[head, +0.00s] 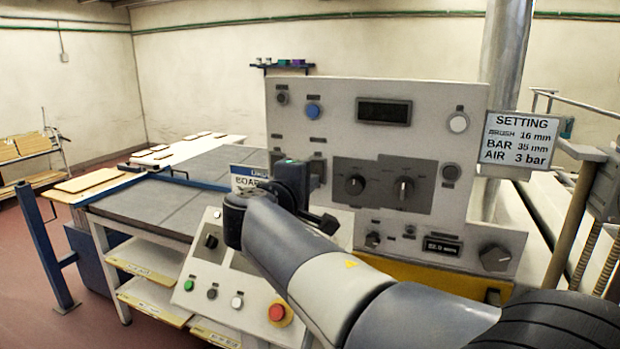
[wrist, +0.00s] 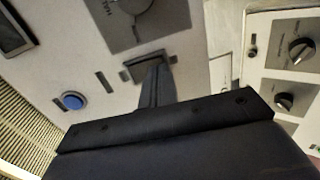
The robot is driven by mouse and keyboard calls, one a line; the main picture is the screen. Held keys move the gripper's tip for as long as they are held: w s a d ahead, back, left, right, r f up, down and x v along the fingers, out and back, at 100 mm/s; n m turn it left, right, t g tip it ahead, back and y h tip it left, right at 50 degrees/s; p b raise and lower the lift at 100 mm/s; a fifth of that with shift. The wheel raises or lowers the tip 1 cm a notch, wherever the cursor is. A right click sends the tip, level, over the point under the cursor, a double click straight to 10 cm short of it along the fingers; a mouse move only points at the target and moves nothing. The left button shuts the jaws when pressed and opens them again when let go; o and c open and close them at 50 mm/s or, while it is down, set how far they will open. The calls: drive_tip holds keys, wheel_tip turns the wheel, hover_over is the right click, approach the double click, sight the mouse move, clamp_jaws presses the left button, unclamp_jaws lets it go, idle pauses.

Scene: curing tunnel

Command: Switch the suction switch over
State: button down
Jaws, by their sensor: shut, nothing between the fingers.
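A small dark framed switch (wrist: 145,62) sits on the pale upper panel in the wrist view, between the blue button and the dark grey knob plate. Its label is too small to read, so I cannot confirm that it is the suction switch. My gripper (wrist: 158,70) is shut and empty, with its fingertips at the switch's edge and covering part of it. Whether they touch it I cannot tell. In the head view my gripper (head: 312,178) is in front of the panel's left part, where the switch (head: 319,162) is mostly hidden. Its position is not readable.
The upper panel (head: 300,150) carries a blue button (head: 313,110), a display (head: 384,111) and two knobs (head: 355,185) close to the right of my gripper. A sloped console (head: 215,270) with a red stop button (head: 277,312) lies below my arm. A setting sign (head: 520,138) hangs at the right.

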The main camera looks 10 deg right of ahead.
drive_tip(key=shift+w+d, duration=0.1)
idle(0.3)
drive_tip(key=shift+w+b, duration=0.1)
drive_tip(key=shift+b, duration=0.8)
drive_tip(key=shift+f, duration=0.1)
